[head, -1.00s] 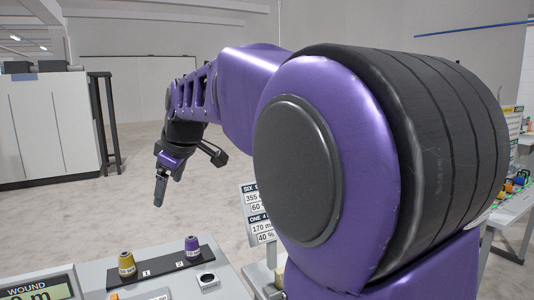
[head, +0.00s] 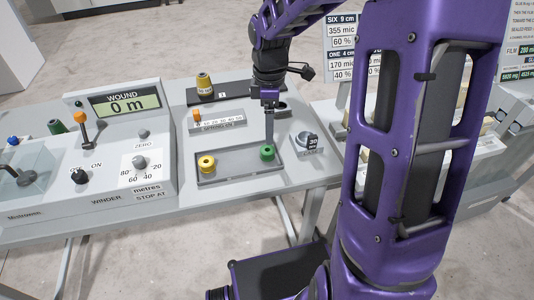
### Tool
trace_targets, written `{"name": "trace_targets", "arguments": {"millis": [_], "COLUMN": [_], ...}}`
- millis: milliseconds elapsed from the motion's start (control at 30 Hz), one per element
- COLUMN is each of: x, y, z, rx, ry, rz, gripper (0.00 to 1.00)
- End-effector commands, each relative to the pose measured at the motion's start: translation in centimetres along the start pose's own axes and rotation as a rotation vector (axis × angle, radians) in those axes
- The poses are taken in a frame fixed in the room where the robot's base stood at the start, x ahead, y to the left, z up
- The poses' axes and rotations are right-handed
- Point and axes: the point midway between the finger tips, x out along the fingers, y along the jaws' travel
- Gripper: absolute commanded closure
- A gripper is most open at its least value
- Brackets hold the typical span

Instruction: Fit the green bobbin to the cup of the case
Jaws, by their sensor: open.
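The green bobbin (head: 267,153) stands at the right end of a shallow grey tray (head: 237,167) on the bench. My gripper (head: 269,138) points down just above the green bobbin, with its tips at or very near the bobbin's top. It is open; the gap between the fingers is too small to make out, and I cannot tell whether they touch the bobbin. A round grey and white piece marked 30 (head: 306,142) sits on the bench right of the tray. It may be the case with the cup; its inside is not clear.
A yellow bobbin (head: 206,163) stands at the tray's left end. A winder (head: 125,150) reading 0 m is to the left. Behind are a slotted scale with an orange knob (head: 197,117) and a yellow thread cone (head: 204,82) on a dark strip (head: 232,93).

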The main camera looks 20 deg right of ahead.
Motion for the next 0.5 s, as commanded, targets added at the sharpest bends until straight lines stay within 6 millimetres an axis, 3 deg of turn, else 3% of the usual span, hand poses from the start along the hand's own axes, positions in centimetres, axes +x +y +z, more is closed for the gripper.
{"name": "trace_targets", "arguments": {"millis": [100,367,500], "x": [2.1,3.9,6.2], "y": [0.0,0.1,0.2], "z": [0.0,0.0,0.1], "rx": [0.001,0.001,0.002], "ry": [0.000,0.000,0.000], "rz": [-0.002,0.000,-0.003], "gripper": [0.14,0.14,0.14]}}
